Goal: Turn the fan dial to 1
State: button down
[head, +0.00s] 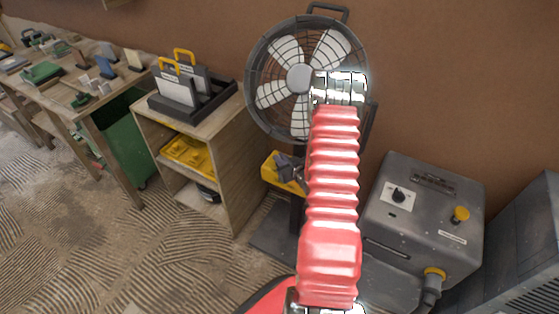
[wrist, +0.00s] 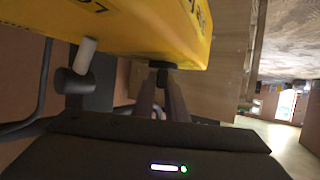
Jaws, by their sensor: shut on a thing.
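The pedestal fan (head: 272,92) stands against the brown wall behind my red arm. Its yellow control box (head: 270,171) is below the fan head, partly hidden by my arm and gripper. In the wrist view the yellow box (wrist: 150,28) fills the top. The dark dial (wrist: 160,65) sticks out of the box, with my gripper (wrist: 162,78) shut on it. The fingers cover most of the dial, so its pointer is hidden.
A black knob with a pale stem (wrist: 76,78) sticks out left of the dial. A wooden shelf (head: 205,135) with a dark tray on top stands left of the fan. A grey machine (head: 420,205) stands to the right. Ridged floor lies at front left.

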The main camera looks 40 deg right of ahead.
jog(key=shift+m+g+h, duration=0.65)
jog(key=shift+m+h, duration=0.65)
jog(key=shift+h, duration=0.05)
jog(key=shift+m+g+h, duration=0.65)
jog(key=shift+m+h, duration=0.65)
jog(key=shift+h, duration=0.05)
jog(key=shift+d+m+g+h, duration=0.15)
jog(key=shift+m+g+h, duration=0.45)
jog(key=shift+m+h, duration=0.15)
jog(key=shift+s+d+m+h, duration=0.1)
jog(key=shift+m+h, duration=0.15)
jog(key=c, duration=1.8)
grip_release()
jog(key=shift+a, duration=0.25)
jog(key=shift+s+a+r, duration=0.15)
jog(key=shift+a, duration=0.05)
jog(key=v, duration=1.3)
jog(key=shift+r, duration=0.15)
